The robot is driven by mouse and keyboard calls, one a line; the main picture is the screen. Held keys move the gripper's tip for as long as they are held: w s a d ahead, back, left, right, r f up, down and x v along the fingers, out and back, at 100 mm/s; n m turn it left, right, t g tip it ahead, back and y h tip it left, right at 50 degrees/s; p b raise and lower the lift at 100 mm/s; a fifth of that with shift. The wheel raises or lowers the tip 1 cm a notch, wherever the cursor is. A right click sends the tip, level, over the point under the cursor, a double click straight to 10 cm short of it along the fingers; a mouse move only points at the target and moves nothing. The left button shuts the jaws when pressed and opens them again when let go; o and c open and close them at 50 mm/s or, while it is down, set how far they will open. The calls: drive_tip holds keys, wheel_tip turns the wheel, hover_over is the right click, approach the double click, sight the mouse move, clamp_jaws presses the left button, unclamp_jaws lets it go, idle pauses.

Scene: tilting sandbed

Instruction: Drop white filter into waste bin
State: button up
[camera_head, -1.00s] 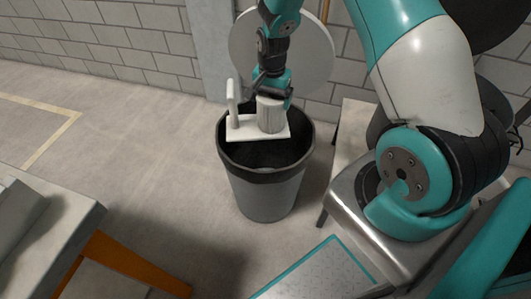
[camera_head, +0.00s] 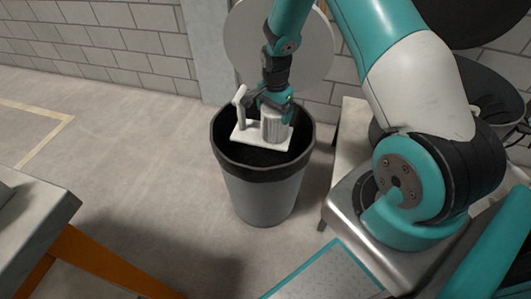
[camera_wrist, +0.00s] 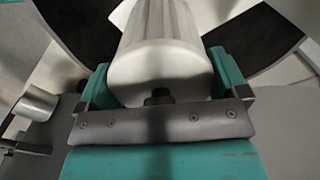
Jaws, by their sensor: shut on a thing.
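My gripper (camera_head: 272,97) is shut on the white filter (camera_head: 250,133), which has a flat white plate, a grey-white cylinder and a thin upright post. The filter hangs over the open mouth of the waste bin (camera_head: 262,197), a grey bin with a black rim. The plate looks about level with the rim, within its outline; I cannot tell its exact height. In the wrist view the filter's pale cylinder (camera_wrist: 162,70) sits between the teal fingers, with the dark bin opening behind it.
A round grey disc (camera_head: 300,45) stands behind the bin near the block wall. A table with an orange leg (camera_head: 110,262) is at the lower left. A pale bench (camera_head: 347,150) stands right of the bin. Floor left of the bin is clear.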

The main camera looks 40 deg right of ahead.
drive_tip(key=shift+r, duration=0.1)
drive_tip(key=o, duration=1.3)
wheel_tip(320, 180, up, 17)
drive_tip(key=p, duration=0.3)
drive_tip(key=shift+r, duration=0.2)
